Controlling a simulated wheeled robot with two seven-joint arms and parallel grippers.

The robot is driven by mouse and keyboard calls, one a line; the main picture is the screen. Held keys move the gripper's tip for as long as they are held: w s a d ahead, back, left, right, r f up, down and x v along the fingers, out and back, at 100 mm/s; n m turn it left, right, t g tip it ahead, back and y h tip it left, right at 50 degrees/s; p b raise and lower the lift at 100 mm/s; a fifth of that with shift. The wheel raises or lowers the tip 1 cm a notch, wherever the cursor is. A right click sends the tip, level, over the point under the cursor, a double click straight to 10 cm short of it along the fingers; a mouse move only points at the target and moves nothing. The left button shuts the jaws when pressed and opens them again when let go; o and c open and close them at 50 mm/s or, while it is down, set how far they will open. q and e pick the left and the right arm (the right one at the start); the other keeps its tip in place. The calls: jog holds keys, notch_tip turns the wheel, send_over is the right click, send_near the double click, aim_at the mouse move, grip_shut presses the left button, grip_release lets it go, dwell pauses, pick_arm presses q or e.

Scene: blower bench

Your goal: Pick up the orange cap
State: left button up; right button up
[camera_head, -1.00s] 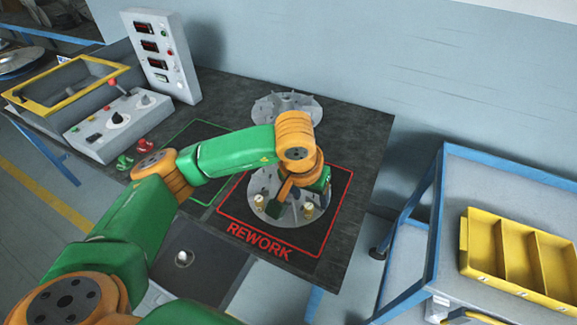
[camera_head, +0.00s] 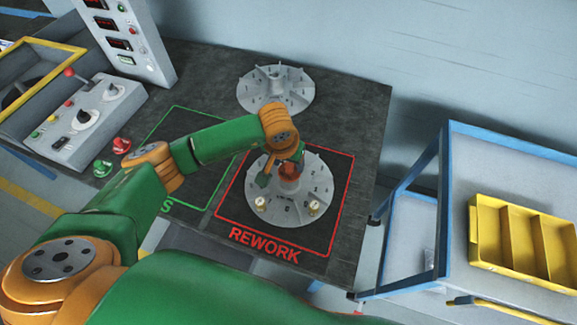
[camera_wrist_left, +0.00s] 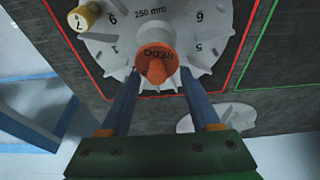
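The orange cap (camera_head: 289,172) sits at the centre of a grey finned disc (camera_head: 290,215) on the red-outlined REWORK area. In the left wrist view the cap (camera_wrist_left: 155,64) shows lettering on its rim and a raised grip on top. My left gripper (camera_head: 282,169) is over the disc at the cap. Whether the fingertips are down at the cap's height I cannot tell. My right gripper is not in view.
Two small brass-coloured pieces (camera_head: 313,208) stand on the disc's near side; one (camera_wrist_left: 84,16) shows a 7. A second finned disc (camera_head: 275,90) lies behind. Red-and-green parts (camera_head: 121,145) and a control box (camera_head: 85,115) are left. A yellow bin (camera_head: 522,240) sits on the right cart.

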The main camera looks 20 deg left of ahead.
pick_arm(q)
jog(key=c, duration=0.3)
jog(key=shift+s+d+r, duration=0.2)
jog(key=shift+s+d, duration=0.05)
grip_shut()
jog(key=shift+w+a, duration=0.15)
